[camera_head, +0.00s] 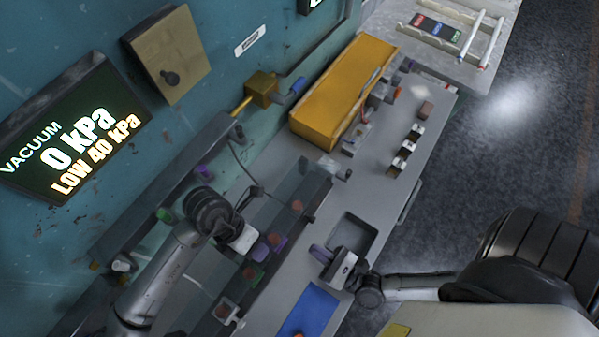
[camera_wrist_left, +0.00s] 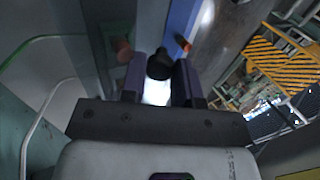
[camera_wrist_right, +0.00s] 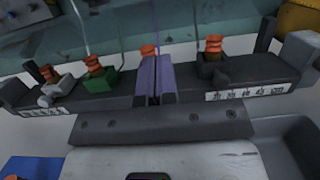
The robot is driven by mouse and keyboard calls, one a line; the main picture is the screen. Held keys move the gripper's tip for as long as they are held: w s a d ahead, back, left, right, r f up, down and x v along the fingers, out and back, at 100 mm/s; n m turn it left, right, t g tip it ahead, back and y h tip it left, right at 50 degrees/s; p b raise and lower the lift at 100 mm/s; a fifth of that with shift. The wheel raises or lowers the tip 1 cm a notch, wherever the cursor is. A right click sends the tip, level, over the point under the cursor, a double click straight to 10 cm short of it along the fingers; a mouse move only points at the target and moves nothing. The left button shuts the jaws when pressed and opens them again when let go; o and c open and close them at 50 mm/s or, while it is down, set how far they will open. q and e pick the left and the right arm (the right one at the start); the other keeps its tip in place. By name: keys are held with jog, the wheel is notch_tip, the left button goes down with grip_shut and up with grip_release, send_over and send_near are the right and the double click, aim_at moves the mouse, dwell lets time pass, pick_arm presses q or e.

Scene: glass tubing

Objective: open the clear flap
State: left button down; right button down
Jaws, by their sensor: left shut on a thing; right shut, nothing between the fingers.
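The clear flap (camera_head: 303,183) appears as a see-through panel along the grey bench fixture in the head view. It also seems to cross the top of the right wrist view (camera_wrist_right: 120,28). My left gripper (camera_head: 270,243) is over the panel area. Its purple fingers are shut on a dark knob (camera_wrist_left: 159,64) with a bright white part below it; whether the knob belongs to the flap I cannot tell. My right gripper (camera_head: 319,253) is shut and empty at the front side of the fixture. Its purple fingers (camera_wrist_right: 155,75) are in front of the grey rail.
The grey rail (camera_wrist_right: 257,80) carries several orange ribbed fittings, one in a green holder (camera_wrist_right: 98,80). A yellow bin (camera_head: 330,100) stands farther along the bench. A recessed tray (camera_head: 358,232) and blue mat (camera_head: 310,310) are near my right gripper. The wall display (camera_head: 75,130) reads 0 kPa.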

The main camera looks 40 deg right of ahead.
aim_at(290, 229)
pick_arm(q)
jog(key=shift+w+a+f, duration=0.15)
jog(key=shift+w+f, duration=0.05)
pick_arm(e)
jog(key=shift+w+a+r, duration=0.2)
jog(key=shift+w+r, duration=0.45)
jog(key=shift+w, duration=0.25)
jog(key=shift+w+a+r, duration=0.15)
jog(key=shift+w+r, duration=0.45)
jog(key=shift+w, duration=0.3)
jog(key=shift+w+a+r, duration=0.2)
jog(key=shift+w+r, duration=0.45)
jog(key=shift+w, duration=0.25)
pick_arm(q)
jog(key=shift+s+f, duration=0.1)
pick_arm(e)
jog(key=shift+w+a+r, duration=0.1)
jog(key=shift+w+r, duration=0.35)
jog(key=shift+r, duration=0.35)
pick_arm(q)
jog(key=c, duration=1.1)
grip_release()
pick_arm(e)
jog(key=shift+w, duration=0.1)
pick_arm(q)
jog(key=shift+o, duration=1.3)
jog(key=shift+r, duration=0.25)
